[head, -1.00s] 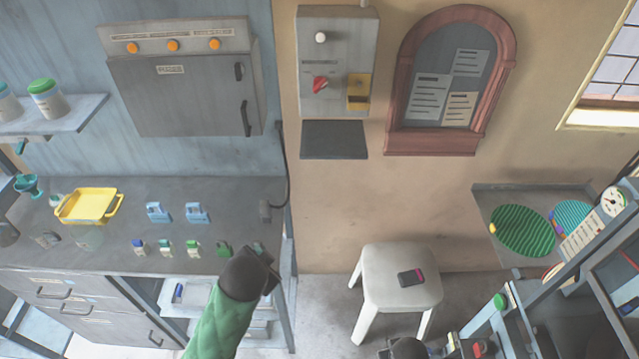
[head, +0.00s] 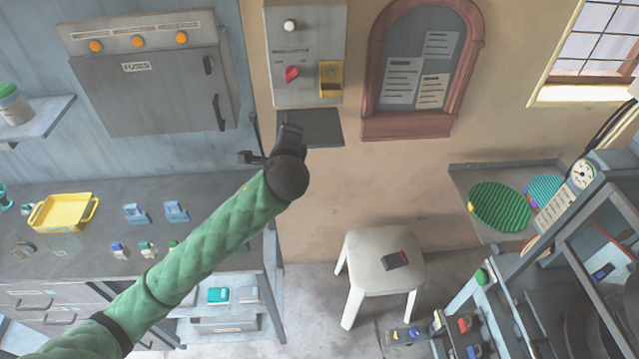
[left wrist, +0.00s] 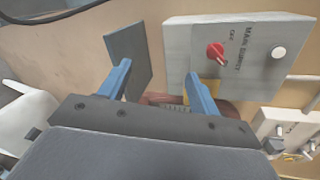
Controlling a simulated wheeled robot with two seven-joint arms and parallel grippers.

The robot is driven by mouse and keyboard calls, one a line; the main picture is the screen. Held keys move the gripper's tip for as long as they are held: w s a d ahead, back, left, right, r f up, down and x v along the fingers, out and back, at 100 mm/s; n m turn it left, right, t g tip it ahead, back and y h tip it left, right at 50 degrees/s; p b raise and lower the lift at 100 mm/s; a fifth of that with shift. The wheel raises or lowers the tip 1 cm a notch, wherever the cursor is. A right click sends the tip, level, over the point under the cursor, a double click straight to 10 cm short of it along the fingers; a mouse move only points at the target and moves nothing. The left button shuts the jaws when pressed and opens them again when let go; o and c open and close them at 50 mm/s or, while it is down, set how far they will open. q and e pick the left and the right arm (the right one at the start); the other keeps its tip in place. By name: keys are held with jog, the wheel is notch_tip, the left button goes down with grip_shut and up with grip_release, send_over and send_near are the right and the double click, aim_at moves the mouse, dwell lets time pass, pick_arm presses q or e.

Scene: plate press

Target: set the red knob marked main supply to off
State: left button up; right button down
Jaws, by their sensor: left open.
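The red knob (head: 291,74) sits on the front of a grey wall box (head: 305,30), below a white round button (head: 290,26). In the left wrist view the knob (left wrist: 216,52) is beside the words MAIN SUPPLY and a small OFF mark. I cannot tell for sure which mark it points to. My left gripper (head: 268,146) is open and empty, below the box in the head view and apart from the knob. In the left wrist view its two blue fingers (left wrist: 160,88) are spread, with the knob beyond the right finger. My right gripper is not in view.
A yellow fitting (head: 331,80) is on the box right of the knob. A dark panel (head: 325,128) is on the wall below, partly behind my gripper. A grey FUSES cabinet (head: 150,90) is left, an arched notice board (head: 415,65) right. A white stool (head: 380,275) stands below.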

aim_at(291, 77)
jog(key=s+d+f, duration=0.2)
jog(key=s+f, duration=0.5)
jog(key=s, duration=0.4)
pick_arm(q)
jog(key=w+r+m+t+p, duration=0.1)
jog(key=w+r, duration=0.1)
jog(key=w, duration=0.1)
jog(key=w+d+r+m+t+p, duration=0.1)
jog(key=w+r+m, duration=0.1)
jog(key=w+r, duration=0.1)
jog(key=w+d+r+m+t+p, duration=0.1)
jog(key=w+r+m+p, duration=0.1)
jog(key=w, duration=0.3)
jog(key=shift+w+d+r, duration=0.1)
jog(key=shift+w+r, duration=0.15)
jog(key=shift+r, duration=0.35)
jog(key=shift+w+f, duration=0.15)
jog(key=shift+w, duration=0.5)
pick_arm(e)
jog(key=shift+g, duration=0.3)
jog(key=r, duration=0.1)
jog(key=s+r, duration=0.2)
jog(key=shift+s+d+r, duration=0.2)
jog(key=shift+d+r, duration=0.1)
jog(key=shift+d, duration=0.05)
pick_arm(q)
jog(key=shift+c, duration=0.2)
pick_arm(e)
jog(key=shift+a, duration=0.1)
